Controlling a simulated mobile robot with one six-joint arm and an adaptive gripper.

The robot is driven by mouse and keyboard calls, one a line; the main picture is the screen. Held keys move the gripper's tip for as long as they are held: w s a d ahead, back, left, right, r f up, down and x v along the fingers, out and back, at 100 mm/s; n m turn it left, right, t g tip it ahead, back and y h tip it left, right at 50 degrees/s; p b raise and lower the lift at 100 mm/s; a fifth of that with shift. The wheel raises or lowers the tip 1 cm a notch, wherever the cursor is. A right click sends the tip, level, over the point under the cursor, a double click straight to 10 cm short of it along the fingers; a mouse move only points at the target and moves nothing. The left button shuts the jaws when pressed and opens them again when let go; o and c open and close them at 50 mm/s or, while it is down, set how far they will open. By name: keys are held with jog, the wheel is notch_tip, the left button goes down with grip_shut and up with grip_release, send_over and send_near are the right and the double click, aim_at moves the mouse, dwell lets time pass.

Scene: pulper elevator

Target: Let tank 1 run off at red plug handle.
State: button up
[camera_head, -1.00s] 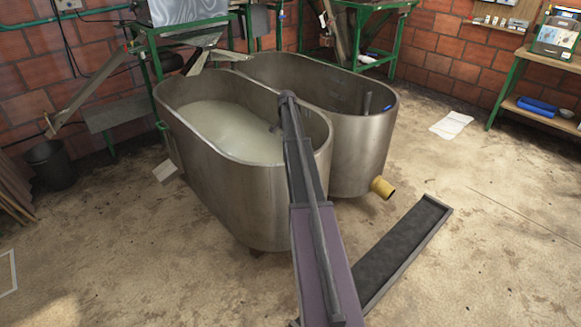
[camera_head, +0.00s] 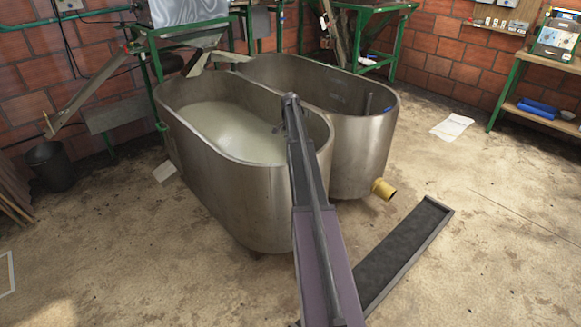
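Two oblong steel tanks stand side by side. The left tank (camera_head: 222,195) holds cloudy whitish liquid (camera_head: 220,130). The right tank (camera_head: 362,150) shows an upright grey pipe (camera_head: 368,104) inside; its floor is hidden. I cannot tell from any marking which is tank 1. No red plug handle shows; part of the left tank's right end is hidden behind my arm. My arm reaches from the bottom edge up over the left tank's near right rim. A small dark part of my gripper (camera_head: 277,130) shows beside the arm's far end, above the liquid; its fingers are not clear.
A yellow outlet pipe (camera_head: 384,189) sticks out low on the right tank. A dark floor channel (camera_head: 405,255) lies to the right of my arm. A black bucket (camera_head: 50,166) stands at left, a shelf bench (camera_head: 540,61) at right. The floor at right is mostly clear.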

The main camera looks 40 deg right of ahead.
jog(key=shift+f+b, duration=5.85)
jog(key=shift+f, duration=0.3)
grip_shut()
